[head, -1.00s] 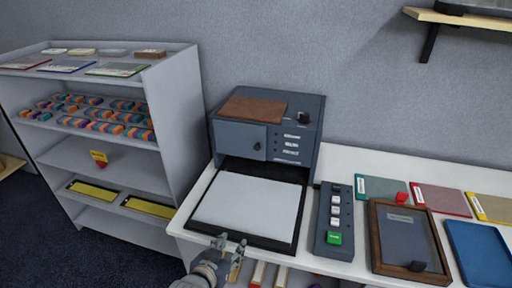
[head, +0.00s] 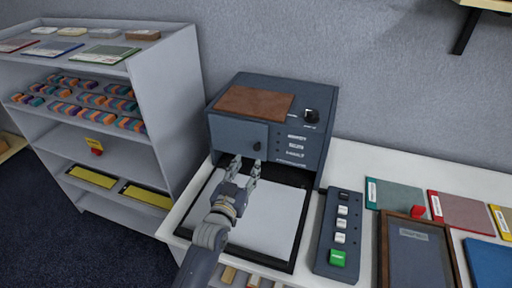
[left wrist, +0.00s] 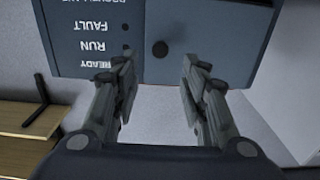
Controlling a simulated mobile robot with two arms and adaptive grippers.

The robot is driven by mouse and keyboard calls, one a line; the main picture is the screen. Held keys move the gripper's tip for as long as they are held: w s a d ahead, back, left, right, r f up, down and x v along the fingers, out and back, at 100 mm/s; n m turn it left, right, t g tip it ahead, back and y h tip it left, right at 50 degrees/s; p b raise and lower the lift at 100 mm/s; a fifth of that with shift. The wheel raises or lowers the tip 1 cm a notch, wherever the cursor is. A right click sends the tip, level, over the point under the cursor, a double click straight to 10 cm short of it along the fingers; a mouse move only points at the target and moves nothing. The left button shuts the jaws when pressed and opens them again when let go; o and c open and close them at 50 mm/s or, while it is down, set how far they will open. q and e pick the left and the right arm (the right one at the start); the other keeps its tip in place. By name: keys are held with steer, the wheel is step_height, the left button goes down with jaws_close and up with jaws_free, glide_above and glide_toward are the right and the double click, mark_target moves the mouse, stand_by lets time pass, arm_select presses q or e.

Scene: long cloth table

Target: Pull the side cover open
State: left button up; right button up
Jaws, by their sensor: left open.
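The dark grey machine (head: 315,140) stands at the back of the white table. Its side cover (head: 232,133) is a flat panel on the left of the front face, with a small black knob (head: 257,146) near its right edge. The cover looks shut. My left gripper (head: 247,163) is open and empty, just in front of and below the knob. In the left wrist view, upside down, the knob (left wrist: 160,48) sits between and just beyond the open fingertips (left wrist: 158,64); no contact shows. My right gripper is not in view.
A white sheet on a black tray (head: 289,266) lies under my left arm. A button box (head: 325,256) with a green button stands to the right, beside a framed panel (head: 412,265) and folders. A grey shelf (head: 170,100) stands at the left.

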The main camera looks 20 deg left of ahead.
mark_target(256, 149)
arm_select(q)
steer(key=w+p, duration=0.1)
steer(key=w, duration=0.3)
steer(key=shift+w+d+r, duration=0.1)
steer(key=shift+w, duration=0.15)
steer(key=w, duration=0.3)
steer(key=shift+w, duration=0.55)
jaws_close()
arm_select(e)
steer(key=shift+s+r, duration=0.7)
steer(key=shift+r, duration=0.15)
